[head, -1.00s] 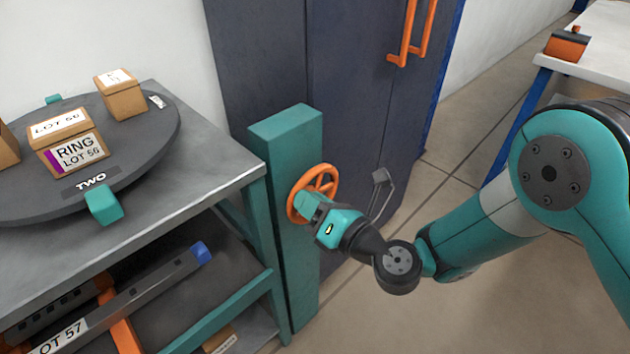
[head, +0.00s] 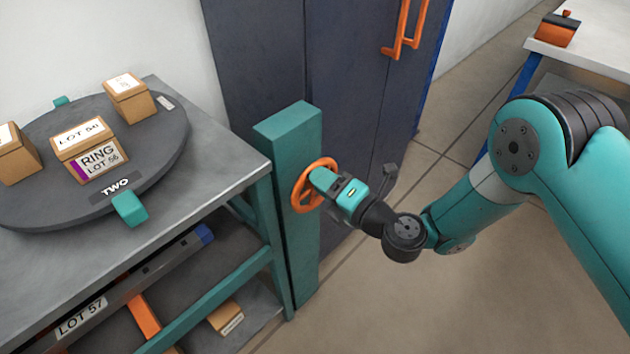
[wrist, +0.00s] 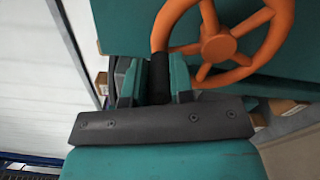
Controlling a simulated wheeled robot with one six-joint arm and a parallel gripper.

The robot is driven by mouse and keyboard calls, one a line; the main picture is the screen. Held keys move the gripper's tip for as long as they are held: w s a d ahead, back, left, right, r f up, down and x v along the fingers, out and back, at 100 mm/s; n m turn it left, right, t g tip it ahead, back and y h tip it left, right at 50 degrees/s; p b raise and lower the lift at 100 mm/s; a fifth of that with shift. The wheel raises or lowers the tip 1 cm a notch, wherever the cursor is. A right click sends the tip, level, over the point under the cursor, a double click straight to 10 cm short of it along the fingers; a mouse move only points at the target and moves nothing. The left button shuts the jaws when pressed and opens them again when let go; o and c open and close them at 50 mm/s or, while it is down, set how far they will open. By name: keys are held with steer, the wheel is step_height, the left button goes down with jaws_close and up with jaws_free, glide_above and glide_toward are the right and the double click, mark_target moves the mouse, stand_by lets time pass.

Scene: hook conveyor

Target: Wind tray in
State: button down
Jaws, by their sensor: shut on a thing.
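An orange handwheel (head: 303,190) with spokes is mounted on the side of a teal post (head: 300,230). My gripper (head: 322,183) is at the near-right edge of the wheel. In the wrist view the wheel (wrist: 217,46) fills the top, and my gripper (wrist: 157,82) is shut on a dark grip (wrist: 159,75) at the left of its rim. The fingers hide part of the rim in the head view. I cannot tell for sure which thing is the tray; a dark round platter (head: 60,200) marked TWO lies on the bench, carrying cartons.
The metal bench (head: 215,155) stands left of the post. Its lower shelf holds a long grey piece (head: 150,270) labelled LOT 57 and a small carton (head: 226,316). A dark cabinet (head: 345,90) stands behind. Open floor (head: 400,310) lies below my arm.

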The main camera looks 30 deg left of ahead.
stand_by(0.3)
steer(key=c, duration=1)
jaws_free()
steer(key=shift+w+d+f+b, duration=0.1)
steer(key=shift+d+f+b, duration=0.1)
steer(key=shift+b, duration=0.8)
steer(key=b, duration=0.3)
steer(key=shift+d+f, duration=0.15)
steer(key=shift+d, duration=0.1)
steer(key=shift+r+b+v, duration=0.2)
steer(key=shift+b+v, duration=4)
steer(key=shift+b, duration=0.95)
steer(key=shift+r+b+v, duration=0.2)
steer(key=shift+b+v, duration=3.95)
steer(key=shift+b, duration=1)
